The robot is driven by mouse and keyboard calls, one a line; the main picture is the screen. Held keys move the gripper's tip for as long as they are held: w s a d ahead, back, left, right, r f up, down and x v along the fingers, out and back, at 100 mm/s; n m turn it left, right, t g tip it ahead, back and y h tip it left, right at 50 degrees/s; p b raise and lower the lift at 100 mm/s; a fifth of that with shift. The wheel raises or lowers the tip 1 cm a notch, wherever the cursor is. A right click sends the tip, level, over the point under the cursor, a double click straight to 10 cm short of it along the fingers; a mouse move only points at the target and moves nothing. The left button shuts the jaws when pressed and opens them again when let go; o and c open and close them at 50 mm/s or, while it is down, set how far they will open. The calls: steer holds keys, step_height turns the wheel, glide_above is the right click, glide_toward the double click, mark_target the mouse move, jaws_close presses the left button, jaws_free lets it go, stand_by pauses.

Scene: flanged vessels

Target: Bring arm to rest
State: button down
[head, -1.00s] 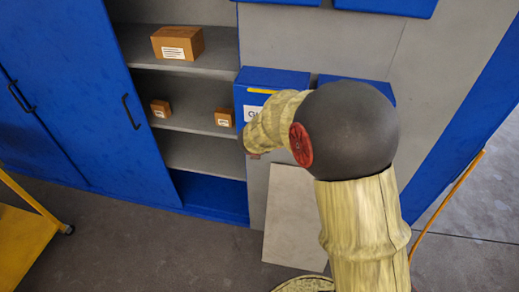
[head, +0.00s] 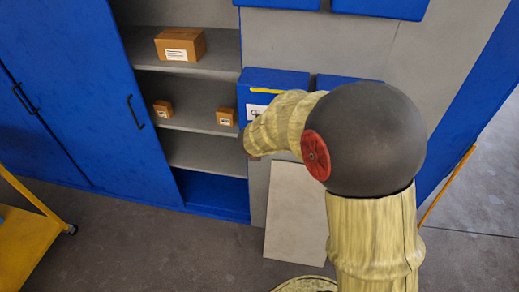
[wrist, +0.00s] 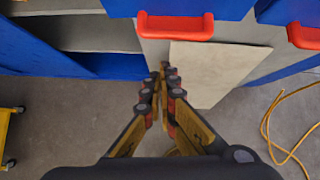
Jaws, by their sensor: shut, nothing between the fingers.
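My gripper (wrist: 163,75) shows in the wrist view with its yellow and black fingers brought together at the tips, nothing between them. It is held above the floor in front of a pale flat panel (wrist: 215,68). In the head view my arm, in a cream cover with a dark joint, fills the right middle; my gripper is hidden behind it there. The pale panel also shows in the head view (head: 296,215), leaning low against the grey wall.
A blue cabinet (head: 75,85) with an open bay holds cardboard boxes (head: 180,45) on grey shelves. Blue bins (head: 272,80) hang on the wall; red handles (wrist: 176,26) show in the wrist view. A yellow cart (head: 25,245) stands left. A yellow hose (wrist: 275,125) lies right. Floor between is clear.

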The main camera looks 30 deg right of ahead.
steer(key=p+v, duration=0.1)
steer(key=v, duration=0.4)
steer(key=shift+s+a+r, duration=0.1)
steer(key=shift+a+r, duration=0.1)
steer(key=shift+a, duration=0.05)
